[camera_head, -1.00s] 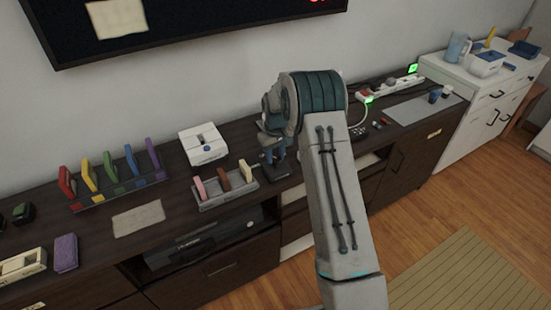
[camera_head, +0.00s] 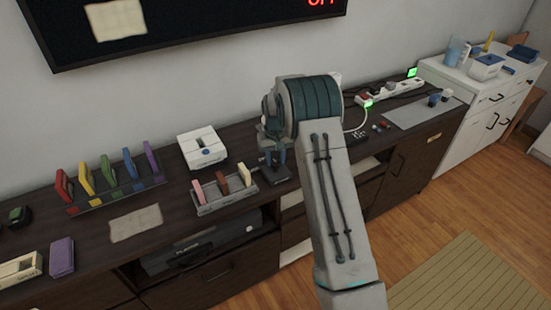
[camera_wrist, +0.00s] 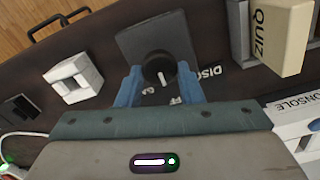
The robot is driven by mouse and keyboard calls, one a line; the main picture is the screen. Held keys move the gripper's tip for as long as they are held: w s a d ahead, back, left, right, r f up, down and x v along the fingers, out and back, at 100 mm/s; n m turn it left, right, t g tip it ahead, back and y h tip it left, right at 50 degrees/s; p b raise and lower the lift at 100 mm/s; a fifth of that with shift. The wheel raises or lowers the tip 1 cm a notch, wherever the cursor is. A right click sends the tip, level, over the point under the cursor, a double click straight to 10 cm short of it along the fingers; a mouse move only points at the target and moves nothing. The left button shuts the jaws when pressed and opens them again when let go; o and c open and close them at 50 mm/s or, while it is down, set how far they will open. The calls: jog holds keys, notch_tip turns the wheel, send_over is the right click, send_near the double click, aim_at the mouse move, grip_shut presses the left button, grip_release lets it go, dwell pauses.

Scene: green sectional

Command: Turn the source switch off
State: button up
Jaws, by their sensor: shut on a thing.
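The source switch appears to be a round black knob (camera_wrist: 158,66) with a white pointer mark, on a dark square plate (camera_wrist: 150,38) lying on the cabinet top. In the wrist view, my gripper (camera_wrist: 159,84) has its two blue fingers on either side of the knob, shut on it. White lettering beside the plate, reading "DISC", is partly hidden. In the head view, my gripper (camera_head: 274,156) points down over the dark plate (camera_head: 278,174), and the knob is hidden there. Red text "OFF" (camera_head: 322,3) is cut off at the top of the wall screen.
A rack with pink, brown and white blocks (camera_head: 228,200) stands close to the left of my gripper. A white console (camera_head: 203,150) is behind it. A white boxy item (camera_wrist: 73,78) is close by in the wrist view. A power strip (camera_head: 390,91) with green lights lies right.

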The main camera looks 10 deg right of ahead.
aim_at(275, 161)
jog(key=o, duration=1)
jog(key=shift+c, duration=0.2)
jog(key=shift+r, duration=0.1)
notch_tip(275, 161, up, 14)
jog(key=shift+b, duration=0.35)
